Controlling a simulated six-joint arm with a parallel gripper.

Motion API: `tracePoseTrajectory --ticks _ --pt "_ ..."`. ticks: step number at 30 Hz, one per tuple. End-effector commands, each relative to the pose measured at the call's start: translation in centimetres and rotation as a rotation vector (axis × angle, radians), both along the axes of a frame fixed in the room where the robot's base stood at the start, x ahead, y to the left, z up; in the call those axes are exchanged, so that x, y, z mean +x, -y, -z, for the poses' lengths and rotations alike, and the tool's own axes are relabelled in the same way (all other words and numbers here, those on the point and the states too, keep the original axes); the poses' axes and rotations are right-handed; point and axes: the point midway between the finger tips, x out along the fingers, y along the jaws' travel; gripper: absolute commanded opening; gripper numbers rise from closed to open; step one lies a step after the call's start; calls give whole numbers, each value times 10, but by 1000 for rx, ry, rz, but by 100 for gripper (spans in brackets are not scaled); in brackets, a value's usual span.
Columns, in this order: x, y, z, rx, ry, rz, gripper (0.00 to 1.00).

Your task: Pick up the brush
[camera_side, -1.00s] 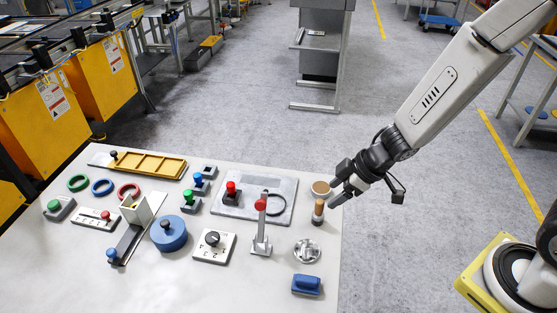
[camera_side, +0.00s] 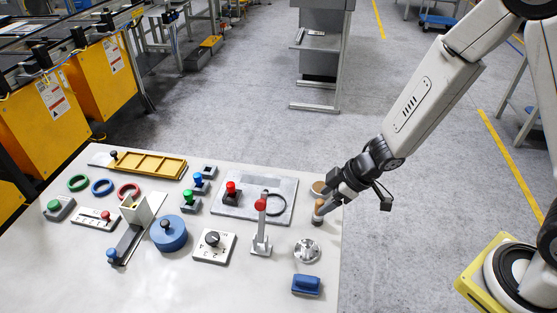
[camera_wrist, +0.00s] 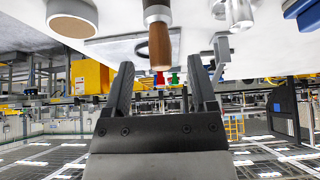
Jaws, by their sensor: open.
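The brush (camera_side: 318,213) stands upright near the right edge of the white table, with a wooden handle on top and a dark lower part. In the wrist view the wooden handle (camera_wrist: 160,46) hangs from the top of the picture, as that view is upside down. My gripper (camera_side: 326,208) is open and tilted beside the handle. In the wrist view its two fingertips (camera_wrist: 161,70) stand on either side of the handle's end, with gaps showing. I cannot tell how deep the handle sits between them.
A round tan-topped piece (camera_side: 319,187) stands just behind the brush. A red-knobbed lever (camera_side: 261,232), a silver disc (camera_side: 307,251) and a blue block (camera_side: 306,285) are nearby. A grey plate (camera_side: 284,213) lies to the left. Bare table lies at the front.

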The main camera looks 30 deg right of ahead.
Motion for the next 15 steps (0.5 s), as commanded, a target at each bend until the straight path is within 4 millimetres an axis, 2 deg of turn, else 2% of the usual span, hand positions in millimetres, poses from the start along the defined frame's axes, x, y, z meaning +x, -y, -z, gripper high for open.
tracePoseTrajectory --ticks 15 --pt "16 -17 35 -1 1 0 74"
